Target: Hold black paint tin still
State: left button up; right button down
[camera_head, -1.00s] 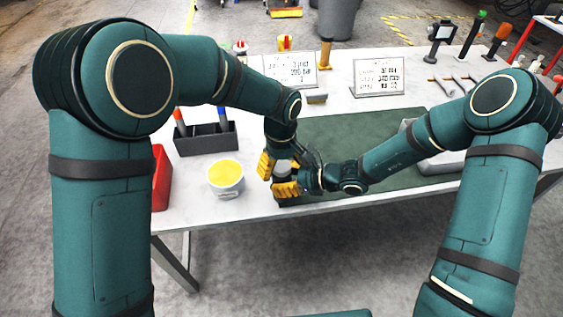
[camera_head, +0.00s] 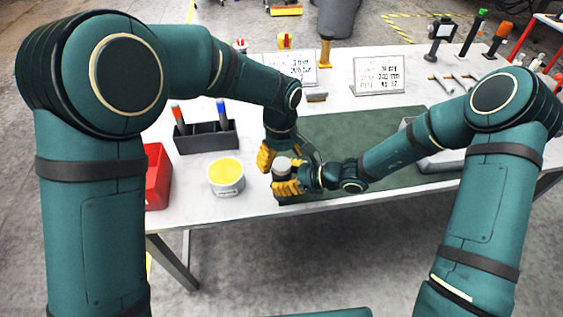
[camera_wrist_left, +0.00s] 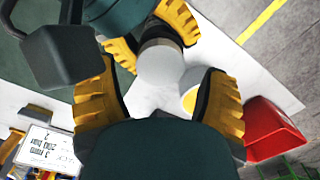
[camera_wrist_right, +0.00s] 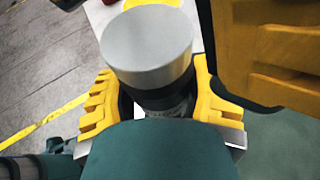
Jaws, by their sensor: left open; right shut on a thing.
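The black paint tin (camera_head: 282,165) is upright at the front edge of the green mat, a dark cylinder with a grey lid. Its lid and dark side show in the right wrist view (camera_wrist_right: 147,48), and its lid in the left wrist view (camera_wrist_left: 160,65). My right gripper (camera_head: 290,184) is shut on the tin's body, with yellow fingers on both sides of it (camera_wrist_right: 155,100). My left gripper (camera_head: 278,155) is open just above and beside the tin; in the left wrist view its fingers (camera_wrist_left: 160,98) are spread wide, with the lid showing beyond them. The tin's base is hidden.
A tin of yellow paint (camera_head: 226,178) stands left of the grippers. The green mat (camera_head: 370,135) has free room. Signs (camera_head: 380,76) stand behind.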

pick_arm(q)
jog(key=shift+r, duration=1.25)
jog(key=shift+r, duration=0.1)
notch_tip(320, 180, up, 3)
jog(key=shift+r, duration=0.2)
jog(key=shift+f, duration=0.2)
jog(key=shift+f, duration=3.9)
